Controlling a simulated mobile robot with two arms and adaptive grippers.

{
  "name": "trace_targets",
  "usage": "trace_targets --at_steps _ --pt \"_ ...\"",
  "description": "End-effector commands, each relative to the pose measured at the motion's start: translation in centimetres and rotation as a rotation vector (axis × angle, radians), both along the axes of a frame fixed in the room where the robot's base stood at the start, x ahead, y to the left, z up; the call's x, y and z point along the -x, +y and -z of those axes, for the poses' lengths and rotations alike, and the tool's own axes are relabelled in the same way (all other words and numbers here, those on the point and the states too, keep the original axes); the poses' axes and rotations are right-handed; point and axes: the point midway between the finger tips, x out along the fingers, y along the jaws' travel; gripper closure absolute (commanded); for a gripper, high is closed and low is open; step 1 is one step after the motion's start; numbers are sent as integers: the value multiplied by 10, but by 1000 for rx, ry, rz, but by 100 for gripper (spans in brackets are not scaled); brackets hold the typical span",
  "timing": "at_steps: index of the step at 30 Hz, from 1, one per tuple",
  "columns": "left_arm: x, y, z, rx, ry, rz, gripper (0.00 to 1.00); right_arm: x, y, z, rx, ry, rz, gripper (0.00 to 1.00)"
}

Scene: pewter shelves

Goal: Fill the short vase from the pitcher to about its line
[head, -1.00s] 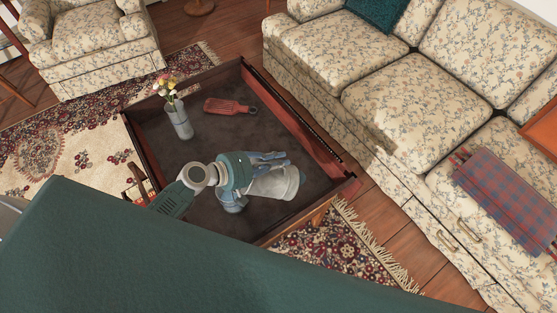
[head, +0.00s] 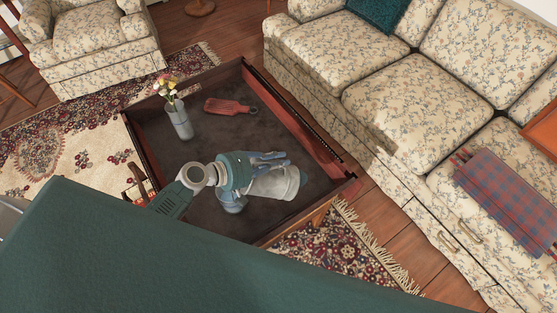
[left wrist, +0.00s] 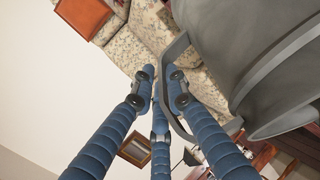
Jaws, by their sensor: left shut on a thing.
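My left gripper (head: 262,178) is over the near right part of the low table (head: 205,155). It is shut on the handle of the grey pitcher (head: 276,185). In the left wrist view the grey pitcher (left wrist: 265,65) fills the upper right, with the blue fingers around its handle (left wrist: 176,88). The pitcher appears tilted; its contents are not visible. A grey vase (head: 181,123) with flowers stands upright on the table's left part, apart from the pitcher. No fill line shows, and I cannot tell whether this is the short vase. My right gripper is not in view.
A red slotted paddle-like item (head: 229,106) lies on the table, right of the vase. The table has raised dark red edges (head: 300,125). A floral sofa (head: 410,100) stands right, and an armchair (head: 95,45) at upper left. Bare tabletop lies between vase and gripper.

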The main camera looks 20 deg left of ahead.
Motion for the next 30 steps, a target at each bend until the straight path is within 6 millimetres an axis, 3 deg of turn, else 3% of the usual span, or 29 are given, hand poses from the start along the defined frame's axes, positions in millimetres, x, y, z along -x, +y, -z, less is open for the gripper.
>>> trace_targets --at_steps 30 --pt "-1 3 -8 29 -19 -2 100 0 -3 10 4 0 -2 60"
